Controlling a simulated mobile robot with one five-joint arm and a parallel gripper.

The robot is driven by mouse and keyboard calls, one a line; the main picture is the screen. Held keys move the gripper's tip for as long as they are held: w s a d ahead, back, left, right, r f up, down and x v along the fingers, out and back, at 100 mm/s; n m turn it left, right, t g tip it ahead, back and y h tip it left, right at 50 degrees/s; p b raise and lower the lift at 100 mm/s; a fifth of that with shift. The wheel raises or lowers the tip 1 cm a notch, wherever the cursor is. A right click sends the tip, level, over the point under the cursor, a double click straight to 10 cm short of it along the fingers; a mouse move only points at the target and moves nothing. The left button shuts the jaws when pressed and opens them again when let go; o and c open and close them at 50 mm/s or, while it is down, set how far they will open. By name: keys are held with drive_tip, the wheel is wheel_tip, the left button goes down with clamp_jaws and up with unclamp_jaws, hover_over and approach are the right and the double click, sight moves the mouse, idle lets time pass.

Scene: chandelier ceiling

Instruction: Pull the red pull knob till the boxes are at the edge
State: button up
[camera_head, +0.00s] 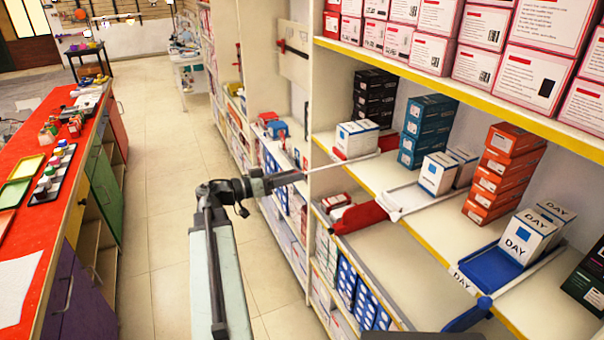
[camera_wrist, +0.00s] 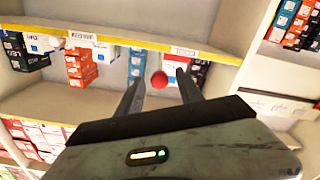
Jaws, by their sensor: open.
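The red knob (camera_wrist: 159,79) is a small round ball in the wrist view, seen between the two fingers of my gripper (camera_wrist: 159,84). My gripper is open, and I see no finger closed on the knob.
White-blue boxes (camera_head: 438,174) and DAY boxes (camera_head: 524,240) on a blue tray (camera_head: 490,268) stand further right. Stacked boxes fill the shelves. A red-topped counter (camera_head: 30,270) is at left, with clear floor (camera_head: 160,200) between.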

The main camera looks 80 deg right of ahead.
sight(306, 172)
drive_tip(key=x, duration=0.4)
drive_tip(key=shift+s+d, duration=0.15)
drive_tip(key=shift+s, duration=0.1)
drive_tip(key=shift+c, duration=0.3)
clamp_jaws()
drive_tip(key=shift+s, duration=0.1)
idle(0.8)
